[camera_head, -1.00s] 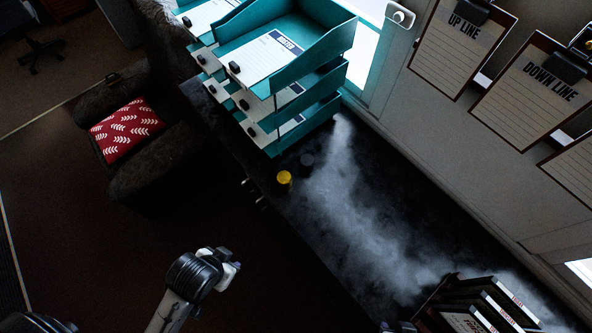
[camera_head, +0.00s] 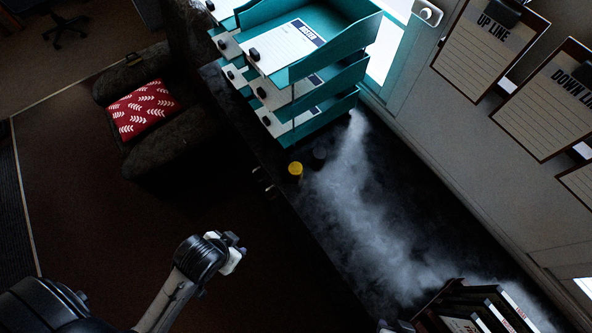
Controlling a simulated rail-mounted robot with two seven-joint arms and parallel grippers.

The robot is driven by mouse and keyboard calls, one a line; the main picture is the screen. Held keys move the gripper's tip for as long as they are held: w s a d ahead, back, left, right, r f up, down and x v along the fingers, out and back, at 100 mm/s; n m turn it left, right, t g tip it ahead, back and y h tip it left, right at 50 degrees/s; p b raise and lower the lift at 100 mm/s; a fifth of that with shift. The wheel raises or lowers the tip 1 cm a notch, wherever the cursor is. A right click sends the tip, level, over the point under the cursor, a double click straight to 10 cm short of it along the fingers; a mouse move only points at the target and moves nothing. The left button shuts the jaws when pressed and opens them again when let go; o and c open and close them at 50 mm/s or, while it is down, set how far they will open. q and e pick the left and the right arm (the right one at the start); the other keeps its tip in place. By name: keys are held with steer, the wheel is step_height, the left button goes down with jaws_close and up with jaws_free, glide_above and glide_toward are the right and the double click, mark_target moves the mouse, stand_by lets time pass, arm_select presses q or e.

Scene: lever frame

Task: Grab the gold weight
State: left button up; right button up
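The gold weight (camera_head: 295,169) is a small yellow cylinder standing on the dark counter (camera_head: 345,235), close to its front edge and just below the teal tray stack. A dark round piece (camera_head: 318,157) stands right beside it. My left gripper (camera_head: 238,250) is at the lower middle, over the dark floor, below and left of the weight and well apart from it. Its fingers are small and dark, so I cannot tell whether they are apart.
The teal letter trays (camera_head: 325,60) with papers rise behind the weight. Several books (camera_head: 470,305) stand at the lower right of the counter. Clipboards (camera_head: 490,45) hang on the wall. An armchair with a red cushion (camera_head: 143,110) is at left. Pale haze crosses the counter.

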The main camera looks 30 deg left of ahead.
steer(key=o, duration=0.8)
steer(key=shift+d, duration=0.15)
steer(key=shift+a, duration=0.2)
